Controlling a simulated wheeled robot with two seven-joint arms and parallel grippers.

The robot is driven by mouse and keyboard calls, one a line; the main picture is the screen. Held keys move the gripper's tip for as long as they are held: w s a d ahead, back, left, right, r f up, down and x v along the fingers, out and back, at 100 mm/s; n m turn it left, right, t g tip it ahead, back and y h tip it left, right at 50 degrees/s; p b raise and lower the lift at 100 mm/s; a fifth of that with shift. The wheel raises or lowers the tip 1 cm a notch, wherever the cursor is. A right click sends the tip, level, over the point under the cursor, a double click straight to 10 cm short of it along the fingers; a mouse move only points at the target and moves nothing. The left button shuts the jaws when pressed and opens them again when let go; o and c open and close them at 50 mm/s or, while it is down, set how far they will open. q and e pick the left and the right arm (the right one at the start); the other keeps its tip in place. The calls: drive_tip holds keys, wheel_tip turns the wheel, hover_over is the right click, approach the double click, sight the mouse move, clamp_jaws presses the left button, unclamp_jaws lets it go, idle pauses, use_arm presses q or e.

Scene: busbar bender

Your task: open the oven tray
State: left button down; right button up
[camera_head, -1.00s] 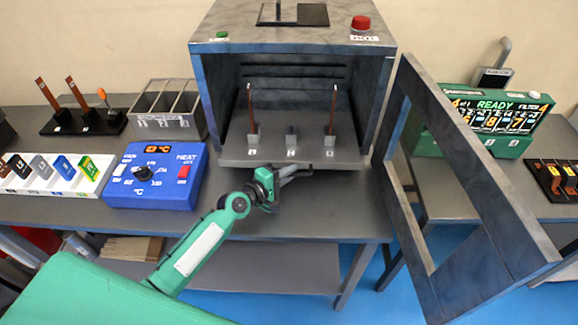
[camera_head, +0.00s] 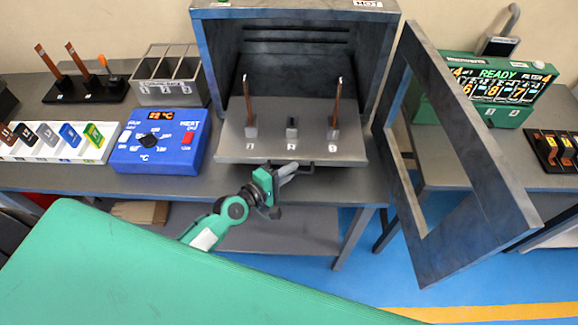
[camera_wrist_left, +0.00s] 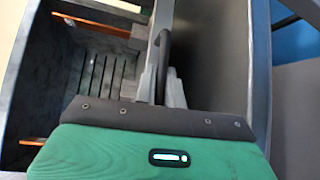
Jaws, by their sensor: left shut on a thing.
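The grey oven (camera_head: 296,60) stands open at the back of the table, its framed door (camera_head: 470,150) swung out to the right. The oven tray (camera_head: 232,145) sticks out of the front of the oven and carries two upright copper bars (camera_head: 248,100) in holders. My left gripper (camera_head: 288,172) is at the tray's front edge, shut on the dark tray handle (camera_head: 306,167). The handle also shows between the fingers in the left wrist view (camera_wrist_left: 163,65). My right gripper is not in view.
A blue heat control box (camera_head: 158,142) reading 22 °C stands left of the oven. A green display unit (camera_head: 505,95) stands at the right, behind the open door.

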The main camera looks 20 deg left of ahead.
use_arm(q)
drive_tip(key=c, duration=1.8)
unclamp_jaws()
drive_tip(key=shift+o, duration=0.2)
drive_tip(key=b+v, duration=0.4)
drive_tip(key=v, duration=0.9)
drive_tip(key=shift+s+a, duration=0.2)
drive_tip(key=shift+s, duration=0.2)
